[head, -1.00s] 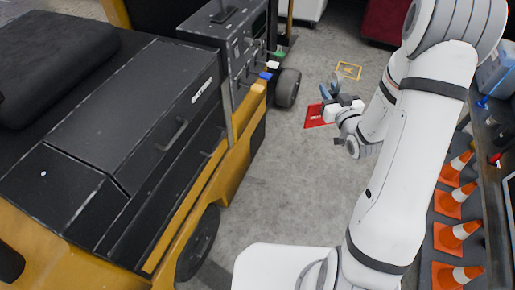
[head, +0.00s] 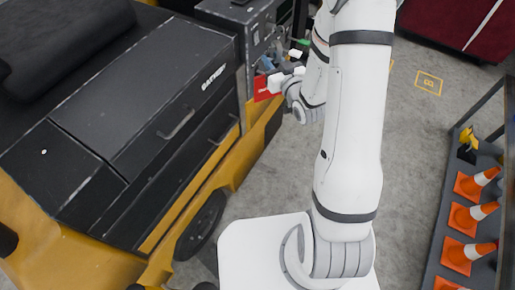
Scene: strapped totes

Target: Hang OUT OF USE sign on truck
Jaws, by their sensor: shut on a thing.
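The truck (head: 120,110) fills the left of the head view, with a yellow body, a black hood and a dark control panel with levers at its far end. My gripper (head: 274,76) is shut on the red sign (head: 262,88) and holds it close beside the control panel (head: 262,38). The sign's lettering is too small to read. Part of the sign is hidden behind my gripper. I cannot tell whether the sign touches the truck.
A shelf (head: 440,262) with several orange-and-white cones (head: 470,218) stands at the right. A dark red object (head: 455,20) is at the top right. The grey floor between my arm and the shelf is clear, with a yellow marking (head: 428,83) on it.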

